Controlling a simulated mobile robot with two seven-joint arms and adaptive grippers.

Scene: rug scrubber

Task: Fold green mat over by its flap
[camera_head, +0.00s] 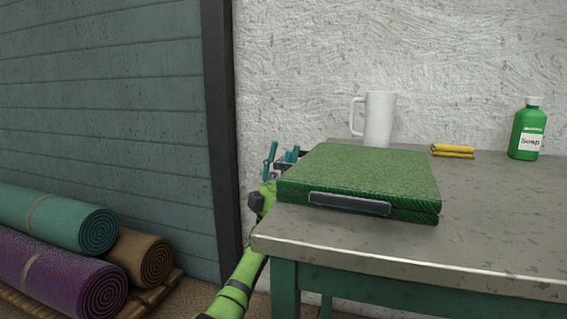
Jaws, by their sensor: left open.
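The green mat (365,170) lies as a thick, flat slab near the left front corner of the metal-topped table (490,225). A layered edge shows at its front right. A dark grey strip (349,203), which looks like the flap, runs along its front edge. My left gripper (281,160) is at the mat's left side, with its teal fingertips pointing up and apart. It is open, and its lower part is partly hidden by the mat. I cannot tell whether it touches the mat. My right gripper is out of view.
A white pitcher (379,119) stands behind the mat. Folded yellow cloths (453,151) and a green soap bottle (527,133) are at the back right. The table's right and front area is clear. Rolled rugs (62,269) lie at lower left.

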